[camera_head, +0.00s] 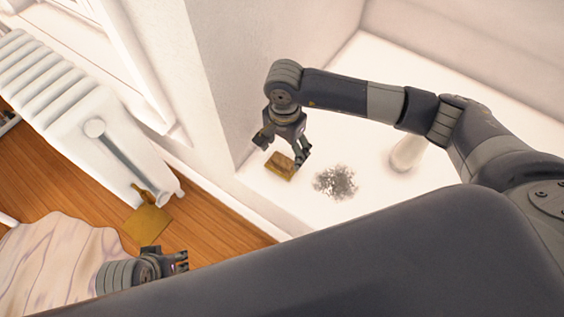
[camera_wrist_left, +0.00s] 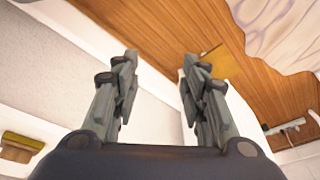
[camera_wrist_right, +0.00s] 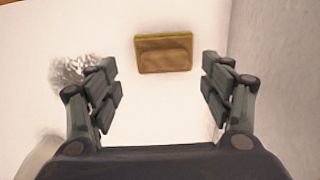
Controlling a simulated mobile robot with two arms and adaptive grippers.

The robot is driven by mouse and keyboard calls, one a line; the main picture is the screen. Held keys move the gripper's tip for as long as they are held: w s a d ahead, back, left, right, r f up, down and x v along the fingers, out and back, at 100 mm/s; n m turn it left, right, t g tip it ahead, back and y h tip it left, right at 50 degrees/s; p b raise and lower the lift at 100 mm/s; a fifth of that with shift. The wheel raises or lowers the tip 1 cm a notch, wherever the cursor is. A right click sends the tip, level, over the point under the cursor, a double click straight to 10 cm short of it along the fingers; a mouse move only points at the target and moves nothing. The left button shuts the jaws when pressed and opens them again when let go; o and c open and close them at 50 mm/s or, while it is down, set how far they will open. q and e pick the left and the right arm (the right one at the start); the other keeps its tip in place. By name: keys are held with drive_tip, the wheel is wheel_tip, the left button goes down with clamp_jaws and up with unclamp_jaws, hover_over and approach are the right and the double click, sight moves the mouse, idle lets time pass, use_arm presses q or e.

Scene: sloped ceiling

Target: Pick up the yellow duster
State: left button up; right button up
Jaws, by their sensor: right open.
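The yellow duster (camera_head: 281,165) is a small brown and yellow block lying on the white ledge. My right gripper (camera_head: 280,151) is just above it, pointing down, open and empty. In the right wrist view the duster (camera_wrist_right: 164,53) lies ahead between the two spread fingers, touching neither as far as I can see. The duster also shows at the left edge of the left wrist view (camera_wrist_left: 20,146). My left gripper (camera_head: 182,262) is low over the wooden floor; in the left wrist view its fingers (camera_wrist_left: 160,60) are apart with nothing between them.
A wall corner (camera_head: 215,80) rises close at left.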

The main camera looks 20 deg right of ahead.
sight(282, 159)
drive_tip(key=shift+f, duration=0.4)
drive_tip(key=f, duration=0.3)
drive_tip(key=f+b, duration=0.1)
drive_tip(key=f, duration=0.1)
drive_tip(key=shift+w+a, duration=0.15)
drive_tip(key=shift+w, duration=0.1)
use_arm(q)
drive_tip(key=v, duration=0.3)
drive_tip(key=shift+r, duration=0.4)
use_arm(e)
drive_tip(key=shift+c, duration=0.3)
drive_tip(key=c, duration=1.1)
